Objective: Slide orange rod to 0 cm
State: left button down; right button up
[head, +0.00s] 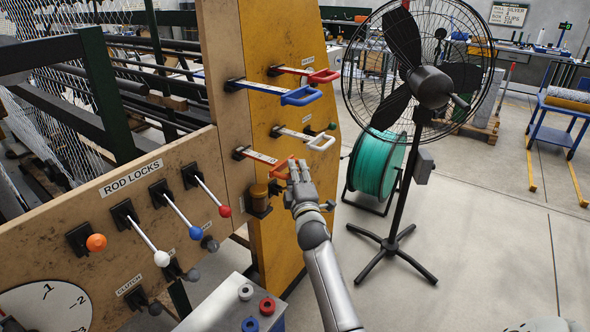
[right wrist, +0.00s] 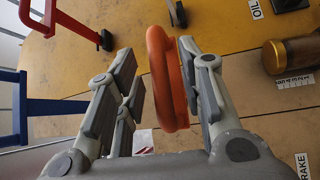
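The orange rod (head: 262,157) sticks out of the yellow panel below the red, blue and white rods, with a pale scale strip along it. Its orange loop handle (head: 282,168) is partly hidden by my right gripper (head: 298,173). In the right wrist view the orange handle (right wrist: 160,70) stands between the fingers of my right gripper (right wrist: 155,85). The fingers are spread. The handle is close to the right-hand finger, and a clear gap separates it from the left-hand finger. I cannot tell whether it touches. My left gripper is not in view.
The white rod handle (head: 322,142), blue rod handle (head: 302,96) and red rod handle (head: 325,76) stick out above. A brass cylinder (head: 259,195) sits just left of my gripper. Rod-lock levers (head: 147,238) line the left panel. A black fan (head: 432,88) stands to the right.

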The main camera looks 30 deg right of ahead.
jog(key=shift+w+d+r, duration=0.1)
jog(key=shift+w+d, duration=0.1)
jog(key=shift+w, duration=0.35)
jog(key=shift+c, duration=0.2)
grip_shut()
